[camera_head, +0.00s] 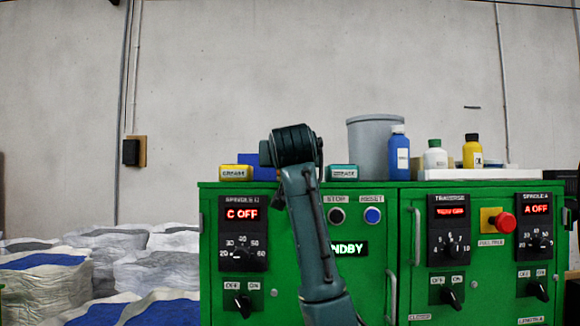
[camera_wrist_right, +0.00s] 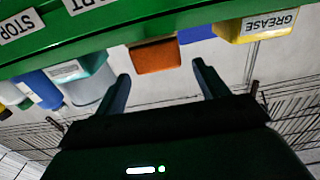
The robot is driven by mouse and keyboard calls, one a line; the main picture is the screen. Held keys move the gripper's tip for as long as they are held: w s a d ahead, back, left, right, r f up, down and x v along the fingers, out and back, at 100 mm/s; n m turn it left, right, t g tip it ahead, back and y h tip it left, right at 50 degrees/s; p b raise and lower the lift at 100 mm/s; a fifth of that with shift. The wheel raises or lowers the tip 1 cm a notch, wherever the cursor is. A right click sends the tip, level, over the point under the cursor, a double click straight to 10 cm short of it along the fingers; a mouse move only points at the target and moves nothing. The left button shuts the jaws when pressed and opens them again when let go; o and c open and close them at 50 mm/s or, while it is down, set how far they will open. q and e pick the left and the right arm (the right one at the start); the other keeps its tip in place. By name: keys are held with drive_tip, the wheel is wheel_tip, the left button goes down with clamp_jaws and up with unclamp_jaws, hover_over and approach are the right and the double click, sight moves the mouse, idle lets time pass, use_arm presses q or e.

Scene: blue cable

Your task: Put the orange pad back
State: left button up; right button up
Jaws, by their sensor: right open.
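The orange pad (camera_wrist_right: 156,56) shows in the right wrist view as a small orange block at the edge of the green cabinet top. My right gripper (camera_wrist_right: 160,72) is open, with its two fingers apart and the pad in line with the gap between them. I see nothing held between the fingers. In the head view my right arm rises in front of the cabinet and hides the pad, and the fingertips do not show there. My left gripper is in neither view.
The green cabinet (camera_head: 300,220) has knobs, displays and a red stop button (camera_head: 505,222). Sacks (camera_head: 160,270) stand left.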

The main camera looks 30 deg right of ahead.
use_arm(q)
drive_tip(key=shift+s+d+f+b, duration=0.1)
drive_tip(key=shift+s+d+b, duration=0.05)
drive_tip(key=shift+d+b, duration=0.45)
use_arm(e)
drive_tip(key=v, duration=0.5)
drive_tip(key=shift+s+a, duration=0.15)
drive_tip(key=shift+s, duration=0.15)
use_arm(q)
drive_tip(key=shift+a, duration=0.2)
